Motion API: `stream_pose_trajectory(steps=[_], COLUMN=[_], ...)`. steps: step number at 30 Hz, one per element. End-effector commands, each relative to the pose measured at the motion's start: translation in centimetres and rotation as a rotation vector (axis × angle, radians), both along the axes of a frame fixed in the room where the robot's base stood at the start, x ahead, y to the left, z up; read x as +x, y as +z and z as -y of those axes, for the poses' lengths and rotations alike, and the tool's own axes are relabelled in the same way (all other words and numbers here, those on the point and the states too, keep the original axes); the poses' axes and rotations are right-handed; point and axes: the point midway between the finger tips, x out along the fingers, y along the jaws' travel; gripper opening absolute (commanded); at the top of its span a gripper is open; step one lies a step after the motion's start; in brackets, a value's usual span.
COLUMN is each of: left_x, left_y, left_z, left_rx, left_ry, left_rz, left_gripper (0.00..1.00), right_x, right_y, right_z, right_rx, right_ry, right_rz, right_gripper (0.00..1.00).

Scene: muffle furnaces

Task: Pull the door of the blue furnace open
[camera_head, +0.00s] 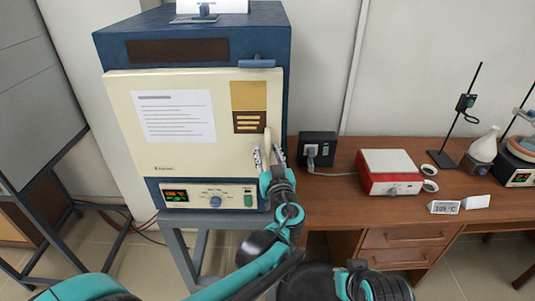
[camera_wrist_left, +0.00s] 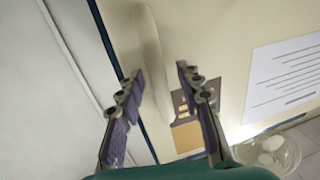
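The blue furnace (camera_head: 284,40) stands at the left, and its cream door (camera_head: 190,85) looks shut. A pale, upright door handle (camera_head: 267,141) is at the door's right side, below a yellow and brown panel; it shows as a long bar in the left wrist view (camera_wrist_left: 151,50). My left gripper (camera_head: 269,155) is at the handle's lower part. In the left wrist view its fingers (camera_wrist_left: 159,70) are spread on either side of the handle, with a gap visible at each side. Part of my right arm shows at the bottom; its fingers cannot be seen.
A small blue latch-like part (camera_head: 257,63) sits at the door's top right. A wooden desk (camera_head: 335,190) to the right holds a black socket box (camera_head: 318,150), a red and white device (camera_head: 390,171), and a stand (camera_head: 445,155). A grey metal frame is at the left.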

Motion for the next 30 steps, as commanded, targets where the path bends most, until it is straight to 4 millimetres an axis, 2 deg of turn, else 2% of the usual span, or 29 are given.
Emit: stream_pose_trajectory(steps=[4,8,9,19,23,26,30], left_x=[0.0,0.0,0.0,-0.1,-0.8,-2.1,-5.2], left_y=[0.0,0.0,0.0,0.0,0.1,0.1,0.3], left_z=[0.0,0.0,0.0,0.0,-0.1,-0.4,-1.1], left_rx=[0.0,0.0,0.0,0.0,0.0,0.0,0.0], left_ry=[0.0,0.0,0.0,-0.001,-0.014,-0.04,-0.105], left_rz=[0.0,0.0,0.0,0.0,0.0,-0.001,-0.001], left_gripper=[0.36,0.02,0.0,0.0,0.0,0.0,0.0], right_x=[0.0,0.0,0.0,0.0,0.0,0.0,0.0], right_y=[0.0,0.0,0.0,0.0,0.3,0.6,1.5], right_z=[0.0,0.0,0.0,0.0,0.0,0.0,0.0], right_rx=[0.0,0.0,0.0,0.0,0.0,0.0,0.0], right_ry=[0.0,0.0,0.0,0.0,0.0,0.0,0.0], right_rz=[0.0,0.0,0.0,0.0,0.0,0.0,0.0], right_gripper=[0.0,0.0,0.0,0.0,0.0,0.0,0.0])
